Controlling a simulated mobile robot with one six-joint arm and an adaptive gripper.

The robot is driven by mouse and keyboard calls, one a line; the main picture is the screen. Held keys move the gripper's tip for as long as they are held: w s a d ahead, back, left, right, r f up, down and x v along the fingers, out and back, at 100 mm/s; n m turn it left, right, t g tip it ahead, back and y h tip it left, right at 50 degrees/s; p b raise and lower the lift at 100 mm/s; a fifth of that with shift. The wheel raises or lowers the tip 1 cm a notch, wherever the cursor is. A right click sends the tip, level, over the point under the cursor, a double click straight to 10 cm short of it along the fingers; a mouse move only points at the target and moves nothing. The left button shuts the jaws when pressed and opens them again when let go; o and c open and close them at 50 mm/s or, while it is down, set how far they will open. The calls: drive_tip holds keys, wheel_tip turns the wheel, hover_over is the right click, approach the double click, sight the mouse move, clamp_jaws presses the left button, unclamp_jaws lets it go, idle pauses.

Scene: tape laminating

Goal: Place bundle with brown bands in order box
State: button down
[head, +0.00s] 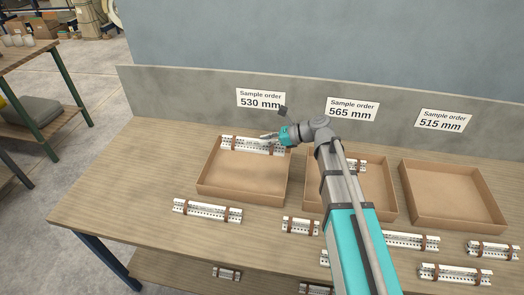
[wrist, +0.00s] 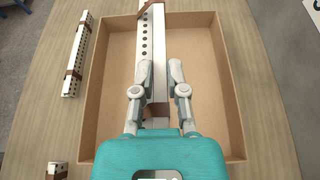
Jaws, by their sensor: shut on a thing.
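My gripper (head: 270,136) is shut on a white perforated bundle (head: 250,146) with brown bands. In the wrist view the bundle (wrist: 153,50) runs away from me between the two fingers (wrist: 159,88), and a brown band shows near its far end. The bundle is over the back part of the left cardboard box (head: 240,197), below the 530 mm sign (head: 261,99). It also overlaps the box (wrist: 95,100) in the wrist view. I cannot tell how high it is above the box floor. No other bundle shows in this box.
The middle box (head: 383,215) holds a bundle (head: 355,165), partly behind my arm. The right box (head: 452,195) is empty. Several banded bundles lie along the table front, including one (head: 207,210) before the left box. A grey board (head: 190,95) stands behind the boxes.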

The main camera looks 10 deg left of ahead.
drive_tip(key=shift+w+a+f+b, duration=0.45)
drive_tip(key=shift+w+f+b, duration=0.65)
drive_tip(key=shift+w, duration=0.25)
drive_tip(key=shift+w+a+f+b, duration=0.4)
drive_tip(key=shift+w+f+b, duration=0.6)
drive_tip(key=shift+w+f, duration=0.25)
drive_tip(key=shift+w+a+f+b, duration=0.45)
drive_tip(key=shift+w+f+b, duration=0.65)
drive_tip(key=shift+w, duration=0.3)
drive_tip(key=shift+w+a+f+b, duration=0.15)
drive_tip(key=shift+w+f+b, duration=0.35)
drive_tip(key=shift+f+b, duration=0.2)
drive_tip(key=shift+s+f+b, duration=0.1)
drive_tip(key=shift+f+b, duration=1.15)
drive_tip(key=shift+f, duration=0.1)
drive_tip(key=shift+f, duration=0.1)
